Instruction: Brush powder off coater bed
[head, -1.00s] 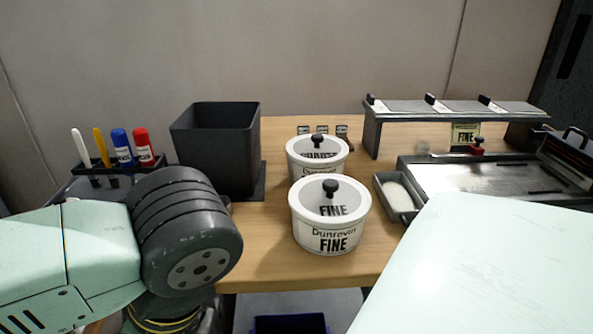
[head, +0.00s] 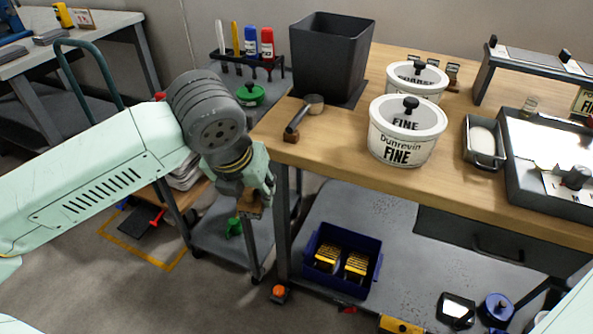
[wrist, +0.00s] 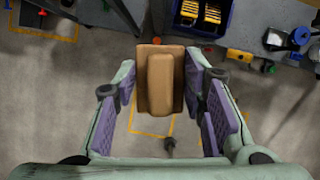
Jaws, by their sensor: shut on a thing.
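My gripper (head: 258,188) hangs in front of the bench's left front corner, below the bench top. In the wrist view its purple-padded fingers (wrist: 168,112) are shut on a wooden-backed brush (wrist: 162,80). Part of the brush's brown wood (head: 250,207) shows below the fingers in the head view; its bristles cannot be made out. The coater bed (head: 515,165) is at the right of the bench, a dark-framed tray with a bright plate, cut by the picture edge. My gripper is well to its left. Powder on the plate cannot be told from glare.
Two lidded white pots (head: 405,135), a scoop (head: 303,115), a dark square bin (head: 330,55) and a small tray of white material (head: 484,142) stand on the bench. A blue crate (head: 342,262) is on the lower shelf.

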